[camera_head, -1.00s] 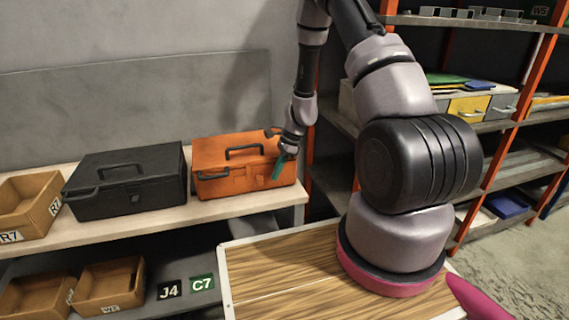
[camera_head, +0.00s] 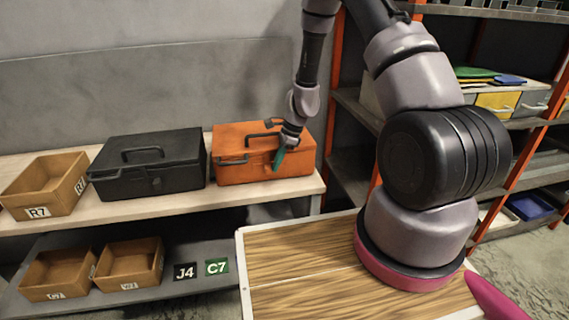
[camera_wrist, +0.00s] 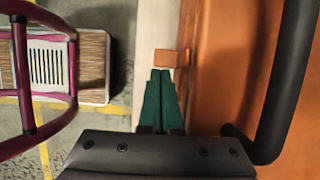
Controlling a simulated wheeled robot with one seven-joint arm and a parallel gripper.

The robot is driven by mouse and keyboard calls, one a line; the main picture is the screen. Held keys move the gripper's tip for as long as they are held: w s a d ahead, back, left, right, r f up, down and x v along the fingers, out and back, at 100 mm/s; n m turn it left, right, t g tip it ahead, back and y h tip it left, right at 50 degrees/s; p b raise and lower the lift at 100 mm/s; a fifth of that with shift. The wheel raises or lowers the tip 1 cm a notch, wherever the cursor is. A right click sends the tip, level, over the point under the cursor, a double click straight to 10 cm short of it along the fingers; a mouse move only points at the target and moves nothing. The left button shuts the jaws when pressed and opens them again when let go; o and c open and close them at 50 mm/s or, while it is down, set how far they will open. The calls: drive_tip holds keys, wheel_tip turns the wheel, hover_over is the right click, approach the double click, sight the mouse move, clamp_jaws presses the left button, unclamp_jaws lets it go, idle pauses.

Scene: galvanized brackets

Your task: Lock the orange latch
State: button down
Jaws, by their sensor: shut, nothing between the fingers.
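The orange toolbox (camera_head: 235,172) stands on the light shelf top, with a dark handle on its lid. Its orange latch (camera_wrist: 172,58) shows in the wrist view as a small tab sticking out from the box's front; in the head view I cannot make it out. My gripper (camera_head: 277,169) is at the box's front, right of its middle, pointing down. In the wrist view its green fingers (camera_wrist: 160,74) are together and empty, their tips close by the latch. I cannot tell whether they touch it.
A black toolbox (camera_head: 135,183) stands just left of the orange one, and a cardboard bin (camera_head: 40,199) further left. More bins (camera_head: 62,277) sit on the lower shelf. The toolbox handle (camera_wrist: 288,85) is close to my wrist. A wood-topped surface (camera_head: 290,270) is in front.

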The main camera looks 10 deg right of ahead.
drive_tip(key=shift+d, duration=0.45)
drive_tip(key=d, duration=0.3)
drive_tip(key=shift+d, duration=0.2)
drive_tip(key=v, duration=1)
drive_tip(key=shift+a, duration=0.15)
